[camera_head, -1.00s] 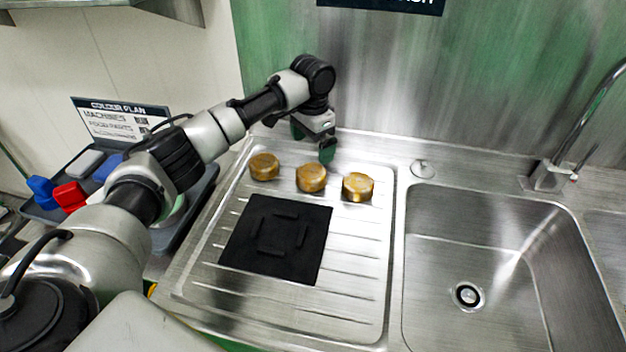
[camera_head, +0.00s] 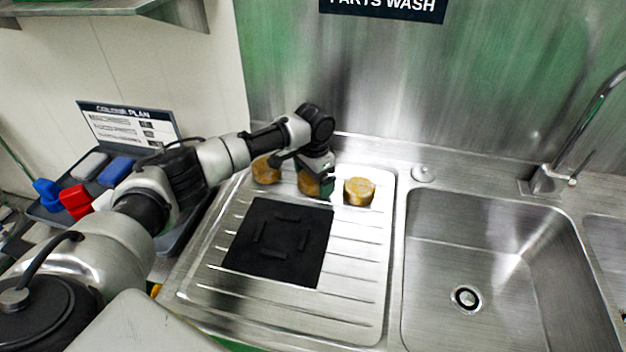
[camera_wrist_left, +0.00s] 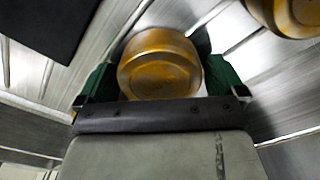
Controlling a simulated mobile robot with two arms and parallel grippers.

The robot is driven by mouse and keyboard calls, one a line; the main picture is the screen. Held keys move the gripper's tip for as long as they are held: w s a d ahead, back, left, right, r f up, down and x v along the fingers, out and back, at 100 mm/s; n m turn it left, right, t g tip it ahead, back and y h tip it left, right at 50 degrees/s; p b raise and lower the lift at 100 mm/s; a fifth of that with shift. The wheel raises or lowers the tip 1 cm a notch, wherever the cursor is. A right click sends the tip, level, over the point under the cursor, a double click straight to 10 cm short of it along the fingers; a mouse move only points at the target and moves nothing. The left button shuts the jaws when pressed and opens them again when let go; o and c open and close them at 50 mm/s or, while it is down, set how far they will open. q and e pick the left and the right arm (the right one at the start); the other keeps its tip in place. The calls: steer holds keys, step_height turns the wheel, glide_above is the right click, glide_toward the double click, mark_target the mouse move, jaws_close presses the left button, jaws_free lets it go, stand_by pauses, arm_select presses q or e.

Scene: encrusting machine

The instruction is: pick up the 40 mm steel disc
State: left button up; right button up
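Three short round discs stand in a row at the back of the ribbed steel drainboard. They look brass-yellow, not steel-grey, and no size marks can be read. They are the left disc (camera_head: 266,169), the middle disc (camera_head: 308,183) and the right disc (camera_head: 359,191). My left gripper (camera_head: 316,178) is down at the middle disc and partly hides it. In the left wrist view, the middle disc (camera_wrist_left: 160,66) lies between the green fingers of my left gripper (camera_wrist_left: 158,75), one on each side. The fingers are apart; firm contact does not show. My right gripper is not in view.
A black mat (camera_head: 277,242) with raised bars lies on the drainboard (camera_head: 355,290) in front of the discs. A sink basin (camera_head: 500,250) and tap (camera_head: 575,150) are at the right. A dark tray with blue, red and grey blocks (camera_head: 75,200) is at the left. A steel wall stands behind.

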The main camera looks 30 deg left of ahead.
arm_select(q)
steer(key=c, duration=0.9)
steer(key=shift+c, duration=0.2)
steer(key=shift+r, duration=0.2)
